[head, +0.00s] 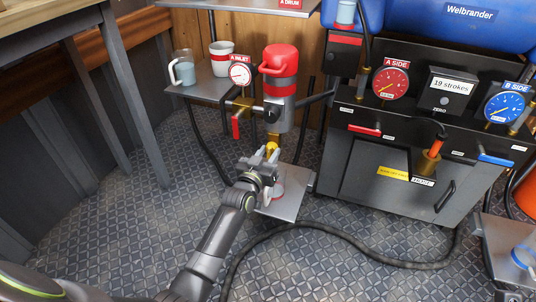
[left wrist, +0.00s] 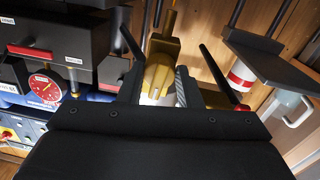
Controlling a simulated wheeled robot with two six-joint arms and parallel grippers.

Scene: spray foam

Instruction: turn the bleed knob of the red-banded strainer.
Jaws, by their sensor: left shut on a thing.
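The strainer with the red cap and red band (head: 283,87) hangs upright at the left shelf, beside the A INLET gauge. Its gold bleed knob (head: 273,142) is at the bottom. My left gripper (head: 268,158) reaches up to the knob from below and in front. In the left wrist view the gold knob (left wrist: 158,76) sits between the two fingers, and the gripper is shut on it. The fingers hide part of the knob in the head view. My right gripper is in neither view.
A red-handled valve (head: 236,126) is left of the strainer. A cup (head: 277,184) stands on the low tray (head: 290,207) below the knob. A mug (head: 182,68) and red-banded cup (head: 221,58) stand on the shelf. A black hose (head: 340,234) crosses the floor.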

